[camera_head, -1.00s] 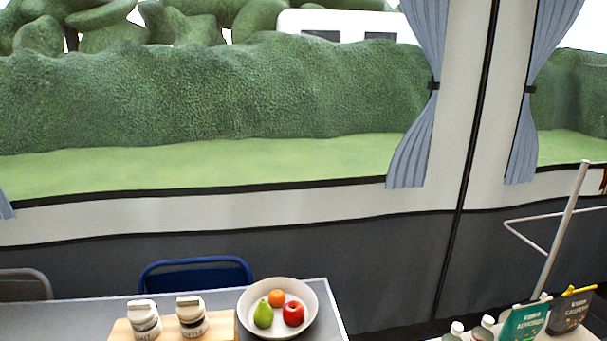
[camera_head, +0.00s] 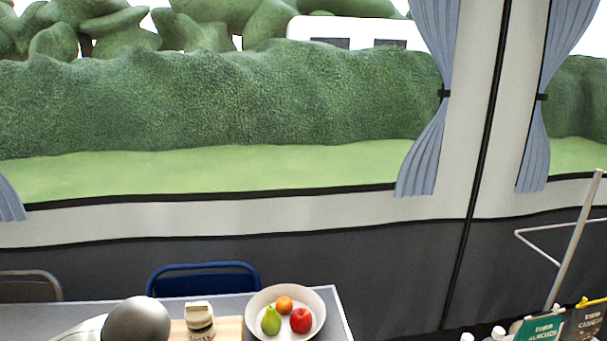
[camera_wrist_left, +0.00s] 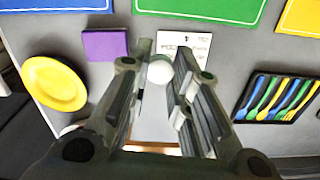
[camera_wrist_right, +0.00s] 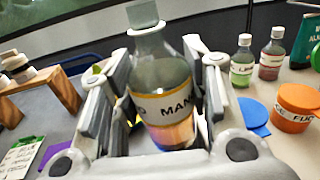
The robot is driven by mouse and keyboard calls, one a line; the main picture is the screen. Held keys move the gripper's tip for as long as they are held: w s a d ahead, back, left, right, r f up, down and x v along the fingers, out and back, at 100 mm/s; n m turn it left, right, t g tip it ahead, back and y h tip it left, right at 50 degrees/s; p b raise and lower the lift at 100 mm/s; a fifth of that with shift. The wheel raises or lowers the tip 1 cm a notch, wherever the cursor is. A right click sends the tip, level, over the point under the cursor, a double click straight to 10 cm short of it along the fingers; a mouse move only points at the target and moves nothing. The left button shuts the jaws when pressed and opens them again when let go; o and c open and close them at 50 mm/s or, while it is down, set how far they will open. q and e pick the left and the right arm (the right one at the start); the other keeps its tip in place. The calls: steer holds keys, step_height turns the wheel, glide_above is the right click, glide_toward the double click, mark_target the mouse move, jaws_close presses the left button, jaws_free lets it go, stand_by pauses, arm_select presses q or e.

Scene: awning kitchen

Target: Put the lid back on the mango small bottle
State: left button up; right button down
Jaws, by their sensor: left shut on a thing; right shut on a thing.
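The mango small bottle (camera_wrist_right: 165,85) is clear, with orange content low down and a white label reading "MAN". It stands a little tilted between the fingers of my right gripper (camera_wrist_right: 155,72), which is shut on it. Neither gripper shows in the head view.
A fruit bowl (camera_head: 318,330) stands on the table by a wooden stand with a jar (camera_head: 200,318). The right wrist view shows two capped bottles (camera_wrist_right: 242,68) and an orange tub (camera_wrist_right: 295,105).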

steer(key=shift+a, duration=0.1)
stand_by(0.4)
steer(key=w+a+n+g+y, duration=0.2)
steer(key=w+a+n+y, duration=0.1)
steer(key=a, duration=0.4)
steer(key=w+a+r+n+g+y, duration=0.1)
steer(key=w+a+n+g+y, duration=0.1)
steer(key=a+n+y, duration=0.3)
steer(key=shift+w+a+y, duration=0.5)
steer(key=shift+a+y, duration=0.4)
steer(key=shift+y, duration=0.9)
arm_select(q)
steer(key=w+d+r, duration=0.3)
steer(key=d+r, duration=0.5)
steer(key=d, duration=0.4)
steer(key=w+d+r+n, duration=0.1)
steer(key=w+d+r, duration=0.2)
steer(key=d+r, duration=0.5)
steer(key=d, duration=0.4)
steer(key=shift+w, duration=0.1)
